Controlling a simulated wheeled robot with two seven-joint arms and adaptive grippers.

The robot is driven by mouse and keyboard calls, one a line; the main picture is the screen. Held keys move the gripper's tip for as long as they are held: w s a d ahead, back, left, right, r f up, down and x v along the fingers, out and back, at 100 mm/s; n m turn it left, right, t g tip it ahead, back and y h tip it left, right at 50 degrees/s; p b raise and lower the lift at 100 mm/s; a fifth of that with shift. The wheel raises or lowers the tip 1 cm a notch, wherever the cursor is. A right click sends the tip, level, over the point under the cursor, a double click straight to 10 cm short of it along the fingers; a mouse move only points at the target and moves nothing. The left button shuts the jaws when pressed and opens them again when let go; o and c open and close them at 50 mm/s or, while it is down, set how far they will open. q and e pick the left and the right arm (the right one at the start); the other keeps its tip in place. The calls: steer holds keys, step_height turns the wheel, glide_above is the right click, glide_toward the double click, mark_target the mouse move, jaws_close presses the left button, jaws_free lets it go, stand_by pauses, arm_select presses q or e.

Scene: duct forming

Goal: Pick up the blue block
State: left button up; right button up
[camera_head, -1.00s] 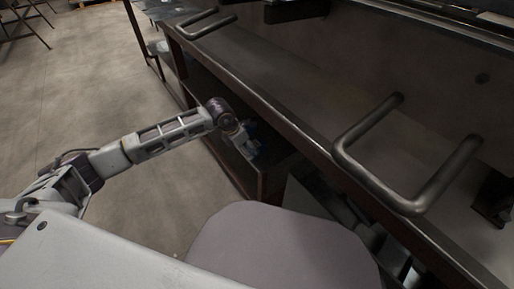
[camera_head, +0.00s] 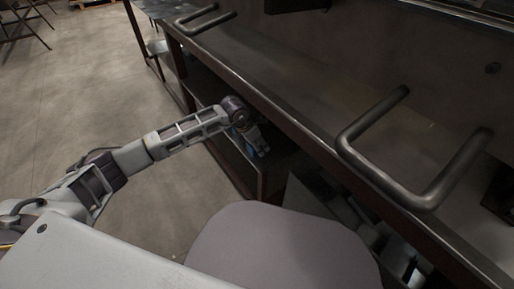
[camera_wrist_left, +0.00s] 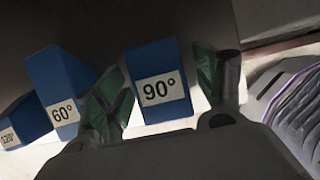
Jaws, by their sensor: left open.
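In the left wrist view, a blue block labelled 90° (camera_wrist_left: 158,86) stands between the two fingers of my left gripper (camera_wrist_left: 163,76). The gripper is open, one finger on each side of this block. I cannot tell if either finger touches it. A blue block labelled 60° (camera_wrist_left: 60,88) stands to its left, partly behind the left finger. A blue block labelled 120° (camera_wrist_left: 22,122) is at the far left edge. In the head view, my left gripper (camera_head: 257,143) reaches in under the bench top. My right gripper is not in view.
The steel bench (camera_head: 300,95) has a raised edge and a large bar handle (camera_head: 415,150) at the right. Its dark lower shelf (camera_head: 225,140) lies around my left gripper. A ribbed grey object (camera_wrist_left: 292,100) is at the right of the wrist view. Open floor (camera_head: 90,90) lies left.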

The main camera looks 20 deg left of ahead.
arm_select(q)
steer(key=shift+f, duration=0.15)
steer(key=shift+w, duration=0.1)
steer(key=c, duration=1.3)
